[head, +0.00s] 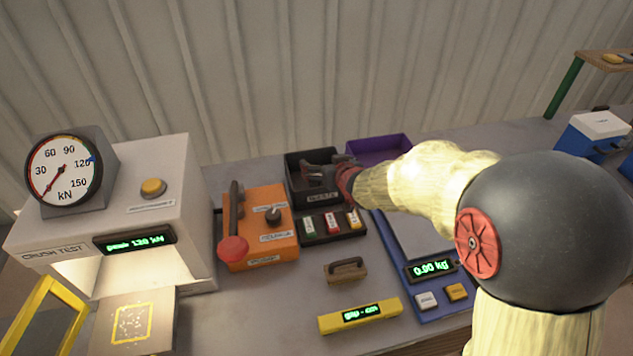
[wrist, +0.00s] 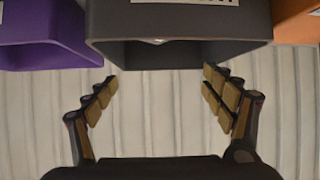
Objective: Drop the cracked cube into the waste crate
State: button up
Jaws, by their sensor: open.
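The dark grey crate (head: 296,160) stands at the back of the table; its front label is too blurred to read surely. It fills the top middle of the wrist view (wrist: 180,23). My gripper (head: 312,176) is over this crate, and its fingers are spread apart with nothing between them in the wrist view (wrist: 158,92). A small pale bit (wrist: 157,41) shows at the crate's edge; I cannot tell what it is. I see no whole cube clearly in either view, and much of the crate's inside is hidden.
A purple crate (head: 372,147) stands beside the dark one. The crush press (head: 160,240) is at left, with pale crumbs on its yellow-marked plate (head: 133,322). An orange lever box (head: 272,215), a scale (head: 430,271), a brown handled block (head: 346,271) and a yellow gauge (head: 360,315) surround little free room.

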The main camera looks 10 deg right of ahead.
jog(key=v, duration=0.9)
jog(key=shift+r, duration=0.1)
jog(key=s+d+f+g, duration=0.1)
jog(key=s+f, duration=0.1)
jog(key=s+d+f+g+h, duration=0.1)
jog(key=s+d+f, duration=0.1)
jog(key=s+d+f+g+h, duration=0.1)
jog(key=s+f, duration=0.1)
jog(key=shift+d+f, duration=0.1)
jog(key=shift+d, duration=0.15)
jog(key=s+a+r+m+g, duration=0.1)
jog(key=s+r+g, duration=0.2)
jog(key=s, duration=0.7)
jog(key=s+a+r+g, duration=0.2)
jog(key=s+r, duration=0.1)
jog(key=s, duration=0.7)
notch_tip(320, 180, up, 7)
jog(key=s+a+t+y+p, duration=0.1)
jog(key=s+a, duration=0.1)
jog(key=s, duration=0.1)
jog(key=shift+a+f, duration=0.2)
jog(key=shift+w, duration=0.1)
